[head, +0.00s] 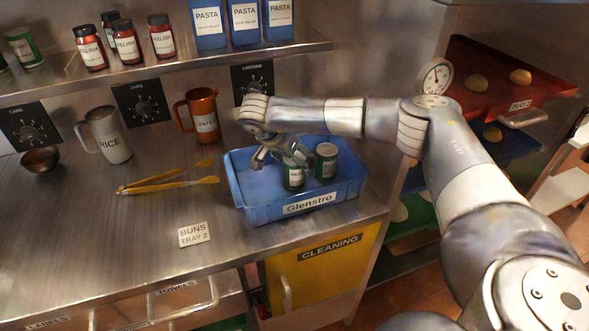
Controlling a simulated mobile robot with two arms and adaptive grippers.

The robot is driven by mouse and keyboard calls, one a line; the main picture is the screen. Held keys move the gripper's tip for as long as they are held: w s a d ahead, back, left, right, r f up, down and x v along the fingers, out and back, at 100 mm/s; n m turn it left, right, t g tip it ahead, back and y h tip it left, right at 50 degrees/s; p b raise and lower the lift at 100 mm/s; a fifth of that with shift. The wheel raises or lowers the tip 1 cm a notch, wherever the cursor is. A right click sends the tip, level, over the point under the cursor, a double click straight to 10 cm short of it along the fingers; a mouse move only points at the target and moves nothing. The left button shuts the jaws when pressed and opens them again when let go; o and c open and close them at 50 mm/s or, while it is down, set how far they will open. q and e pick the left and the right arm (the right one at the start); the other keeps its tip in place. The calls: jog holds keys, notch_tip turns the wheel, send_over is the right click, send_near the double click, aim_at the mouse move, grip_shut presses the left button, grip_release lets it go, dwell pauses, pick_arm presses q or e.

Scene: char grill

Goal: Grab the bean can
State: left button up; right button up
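Two green cans with pale tops stand in the blue bin (240,197) labelled "Glenstro": a left can (293,178) and a right can (326,166). Their labels are too small to read, so I cannot tell which is the bean can. My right gripper (279,160) reaches in from the right and points down over the bin. Its fingers look spread, one left of the left can and one over that can's top. Whether it touches the can is unclear. My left gripper is out of view.
Yellow tongs (168,185), a metal RICE jug (108,137) and a copper jug (200,117) stand or lie on the steel counter left of the bin. A shelf (180,66) with relish jars and pasta boxes hangs above. The front counter is mostly clear.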

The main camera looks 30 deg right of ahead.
jog(key=c, duration=1.2)
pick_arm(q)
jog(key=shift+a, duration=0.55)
pick_arm(e)
jog(key=shift+c, duration=0.9)
jog(key=shift+r, duration=0.15)
